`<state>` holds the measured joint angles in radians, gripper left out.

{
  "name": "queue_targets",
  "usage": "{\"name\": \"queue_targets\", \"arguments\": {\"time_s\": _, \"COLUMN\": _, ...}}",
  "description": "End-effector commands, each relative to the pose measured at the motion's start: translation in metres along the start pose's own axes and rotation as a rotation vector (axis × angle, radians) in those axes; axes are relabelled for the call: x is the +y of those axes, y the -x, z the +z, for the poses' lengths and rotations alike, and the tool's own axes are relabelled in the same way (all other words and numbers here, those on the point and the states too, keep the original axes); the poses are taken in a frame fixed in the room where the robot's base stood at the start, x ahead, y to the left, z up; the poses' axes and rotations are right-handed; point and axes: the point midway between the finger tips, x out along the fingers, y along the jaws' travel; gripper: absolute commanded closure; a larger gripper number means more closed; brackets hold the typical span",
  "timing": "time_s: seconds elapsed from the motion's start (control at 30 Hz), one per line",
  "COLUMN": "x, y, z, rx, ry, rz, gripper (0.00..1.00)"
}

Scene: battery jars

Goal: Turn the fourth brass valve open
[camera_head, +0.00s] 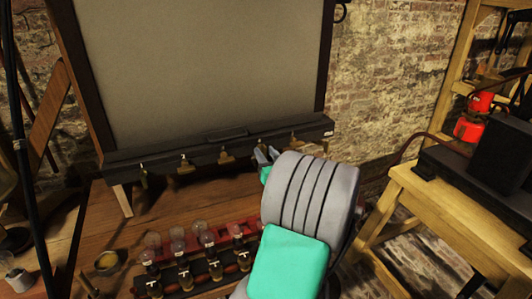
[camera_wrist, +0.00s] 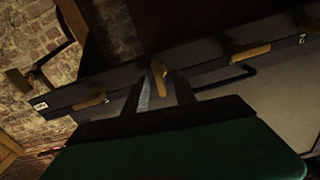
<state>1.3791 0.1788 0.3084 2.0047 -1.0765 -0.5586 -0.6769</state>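A row of brass valves runs along the dark rail (camera_head: 215,151) under a large grey panel. From the left in the head view are the first (camera_head: 144,175), second (camera_head: 185,163), third (camera_head: 226,158) and, at the right, fifth (camera_head: 297,138). The fourth valve (camera_wrist: 158,75) is mostly hidden by my gripper in the head view. In the wrist view its handle shows between the fingertips of my gripper (camera_wrist: 161,82). The fingers stand apart with gaps beside the handle; contact is unclear. The third (camera_wrist: 250,52) and fifth (camera_wrist: 90,98) valves flank it, their handles lying slantwise.
Several glass-topped jars (camera_head: 205,245) stand on the wooden bench (camera_head: 110,212) below the rail, left of my arm. A small bowl (camera_head: 108,262) sits at the left. A wooden stand (camera_head: 440,205) with a dark box (camera_head: 500,150) is at the right, beside red containers (camera_head: 468,130).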

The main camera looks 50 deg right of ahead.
Motion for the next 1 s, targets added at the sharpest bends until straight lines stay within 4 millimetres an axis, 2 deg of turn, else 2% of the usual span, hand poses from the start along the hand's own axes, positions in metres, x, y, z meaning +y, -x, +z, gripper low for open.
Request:
{"name": "queue_targets", "arguments": {"time_s": 0.07, "x": 0.0, "y": 0.0002, "z": 0.0001, "rx": 0.0, "ry": 0.0, "rz": 0.0, "gripper": 0.71}}
{"name": "queue_targets", "arguments": {"time_s": 0.4, "x": 0.0, "y": 0.0004, "z": 0.0, "rx": 0.0, "ry": 0.0, "rz": 0.0, "gripper": 0.99}}
{"name": "queue_targets", "arguments": {"time_s": 1.0, "x": 0.0002, "y": 0.0001, "z": 0.005, "rx": 0.002, "ry": 0.039, "rz": -0.001, "gripper": 1.0}}
